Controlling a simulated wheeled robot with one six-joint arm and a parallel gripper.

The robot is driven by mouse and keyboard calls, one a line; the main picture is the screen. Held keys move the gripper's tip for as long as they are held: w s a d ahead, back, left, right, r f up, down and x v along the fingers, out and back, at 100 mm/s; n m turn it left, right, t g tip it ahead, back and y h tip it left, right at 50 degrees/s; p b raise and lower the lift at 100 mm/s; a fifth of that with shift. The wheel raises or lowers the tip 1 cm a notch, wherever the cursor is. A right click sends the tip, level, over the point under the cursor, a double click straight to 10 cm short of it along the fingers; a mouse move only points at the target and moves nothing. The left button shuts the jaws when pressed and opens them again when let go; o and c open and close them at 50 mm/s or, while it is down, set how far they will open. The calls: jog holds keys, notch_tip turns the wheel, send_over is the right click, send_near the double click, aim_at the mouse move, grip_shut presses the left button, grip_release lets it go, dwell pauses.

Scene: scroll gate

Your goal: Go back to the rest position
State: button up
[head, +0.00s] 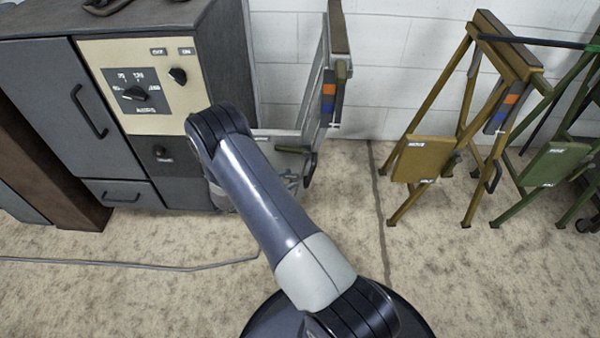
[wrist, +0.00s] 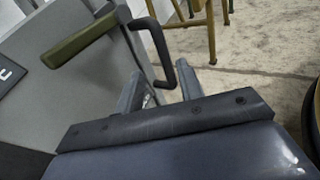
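My gripper (wrist: 161,88) shows at the middle of the wrist view. Its two grey fingers stand apart, so it is open. A dark bent handle (wrist: 158,45) on a grey panel (wrist: 100,75) lies just beyond the fingers, its lower end in line with the gap between them. I cannot tell whether they touch. In the head view my arm reaches to the grey folding frame (head: 322,95) beside the cabinet, and my gripper is hidden behind my arm. A dark handle (head: 310,168) shows low on that frame.
A dark grey cabinet (head: 60,90) with knobs stands at the left. A yellow-brown folding frame (head: 425,160) and a green one (head: 550,165) stand at the right. A cable (head: 130,264) crosses the floor at the left. The floor at the front right is clear.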

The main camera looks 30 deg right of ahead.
aim_at(310, 175)
jog(key=shift+v, duration=1.15)
jog(key=b+x, duration=0.1)
jog(key=x, duration=0.7)
jog(key=s+b+x, duration=0.1)
jog(key=x, duration=0.3)
jog(key=shift+d+f+b, duration=0.1)
jog(key=shift+d+b, duration=0.1)
jog(key=shift+b, duration=0.1)
jog(key=shift+s+d+h, duration=0.25)
jog(key=shift+d+h, duration=0.15)
